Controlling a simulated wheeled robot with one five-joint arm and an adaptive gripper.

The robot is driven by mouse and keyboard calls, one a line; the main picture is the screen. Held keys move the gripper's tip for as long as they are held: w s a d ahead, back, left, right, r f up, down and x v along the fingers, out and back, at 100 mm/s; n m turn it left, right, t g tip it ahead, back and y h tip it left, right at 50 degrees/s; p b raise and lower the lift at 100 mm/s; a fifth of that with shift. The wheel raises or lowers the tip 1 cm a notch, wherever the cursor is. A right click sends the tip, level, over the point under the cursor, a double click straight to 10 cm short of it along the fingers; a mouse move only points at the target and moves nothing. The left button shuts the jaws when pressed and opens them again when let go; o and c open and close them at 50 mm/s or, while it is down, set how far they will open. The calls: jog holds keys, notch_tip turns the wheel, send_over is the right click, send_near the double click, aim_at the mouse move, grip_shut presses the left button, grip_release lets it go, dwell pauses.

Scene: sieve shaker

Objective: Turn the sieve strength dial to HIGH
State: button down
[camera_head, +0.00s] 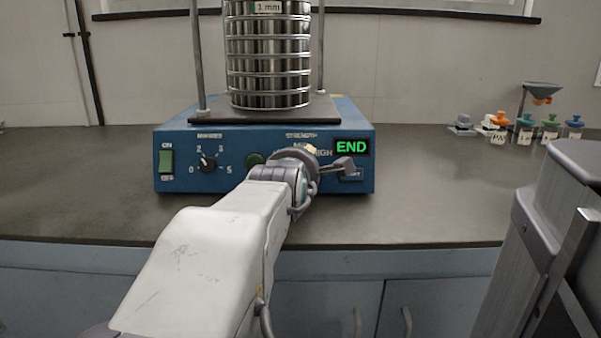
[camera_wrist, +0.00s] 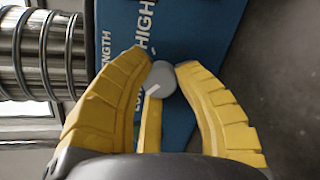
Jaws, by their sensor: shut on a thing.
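The blue sieve shaker (camera_head: 225,145) stands on the counter with a stack of metal sieves (camera_head: 268,60) on top. Its strength dial, a round grey knob (camera_wrist: 160,74), shows in the wrist view with a white mark on its lower left part, towards the partly covered LOW label. The HIGH label lies above the knob in that view. My gripper (camera_wrist: 161,67) has its yellow fingers closed on both sides of the knob. In the head view my wrist hides the dial and the fingers. The green END display (camera_head: 351,147) is lit.
A green ON/OFF switch (camera_head: 166,161) and a black minutes knob (camera_head: 208,163) sit at the panel's left. Several small bottles (camera_head: 549,130) and a funnel stand (camera_head: 540,90) are at the back right. The counter in front is clear.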

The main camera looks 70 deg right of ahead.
dwell(0.3)
jog(key=c, duration=1.2)
grip_release()
jog(key=shift+s+d, duration=0.1)
jog(key=shift+s, duration=0.05)
jog(key=v, duration=1.2)
jog(key=shift+r, duration=0.1)
